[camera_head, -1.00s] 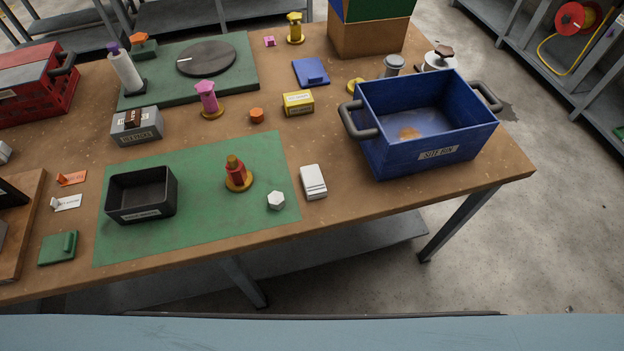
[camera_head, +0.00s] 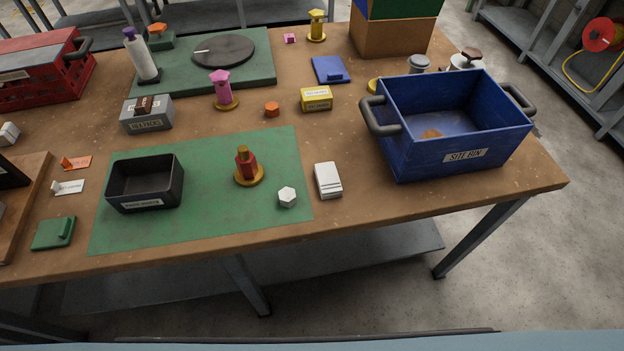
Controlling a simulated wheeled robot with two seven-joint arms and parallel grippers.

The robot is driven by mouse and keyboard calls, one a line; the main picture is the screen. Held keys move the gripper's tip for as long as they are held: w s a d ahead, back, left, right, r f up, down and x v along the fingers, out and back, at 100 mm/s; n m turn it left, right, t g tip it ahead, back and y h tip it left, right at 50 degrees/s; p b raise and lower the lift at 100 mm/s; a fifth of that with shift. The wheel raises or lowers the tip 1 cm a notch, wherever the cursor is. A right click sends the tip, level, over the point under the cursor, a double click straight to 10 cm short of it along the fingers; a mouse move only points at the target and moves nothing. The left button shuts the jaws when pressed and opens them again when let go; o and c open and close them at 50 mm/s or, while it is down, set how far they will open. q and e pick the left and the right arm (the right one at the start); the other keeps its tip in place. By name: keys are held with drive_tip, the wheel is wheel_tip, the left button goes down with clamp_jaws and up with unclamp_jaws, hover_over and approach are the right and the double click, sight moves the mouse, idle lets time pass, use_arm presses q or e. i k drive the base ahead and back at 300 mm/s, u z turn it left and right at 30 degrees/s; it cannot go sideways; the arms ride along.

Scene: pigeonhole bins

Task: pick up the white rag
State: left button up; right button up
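A small white folded block-like piece (camera_head: 328,180), which looks like the white rag, lies on the brown bench just right of the green mat (camera_head: 215,222). Thin lines run across its near end. It lies apart from the white hexagonal nut (camera_head: 287,197) on the mat and from the blue site bin to its right. Neither of my grippers shows in the head view.
A blue bin (camera_head: 462,155) with grey handles stands at the bench's right end. A black open tray (camera_head: 146,205) and a red-and-yellow stacked piece (camera_head: 246,168) are on the mat. A yellow box (camera_head: 316,99) lies behind the white piece. The bench front before it is clear.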

sight(329, 182)
drive_tip(key=u, duration=2.25)
drive_tip(key=k, duration=0.85)
drive_tip(key=z, duration=0.9)
